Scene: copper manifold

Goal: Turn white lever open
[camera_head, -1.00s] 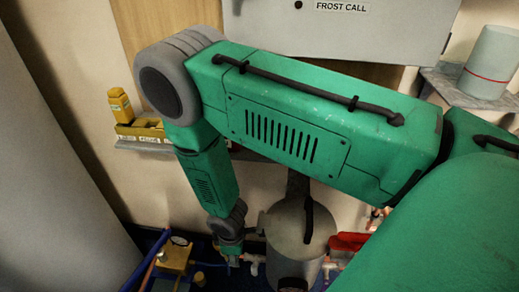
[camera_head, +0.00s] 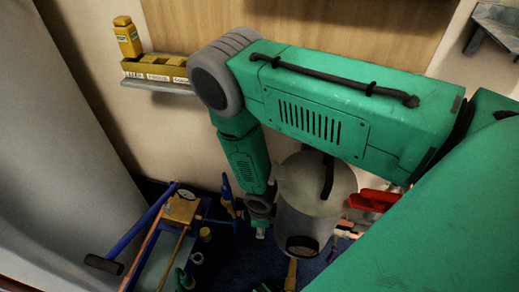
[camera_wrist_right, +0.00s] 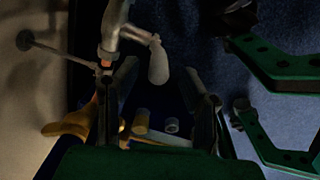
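In the right wrist view, a pale, rounded lever (camera_wrist_right: 158,60) hangs from a grey metal pipe fitting (camera_wrist_right: 115,25), with a copper-coloured section below the fitting. My right gripper (camera_wrist_right: 162,85) is open, one dark finger on each side of the lever. I cannot tell whether either finger touches it. In the head view my green right arm reaches from the right and bends down, its wrist end (camera_head: 260,208) beside a grey tank. A small pale part (camera_head: 260,233) shows just below the wrist; the arm hides most of the fitting.
The grey lidded tank (camera_head: 310,215) stands right of my wrist, with a red object (camera_head: 373,200) beyond it. A blue-handled tool (camera_head: 130,240) and a yellow gauge block (camera_head: 180,208) are at left. A yellow organiser (camera_head: 155,68) sits on a wall shelf.

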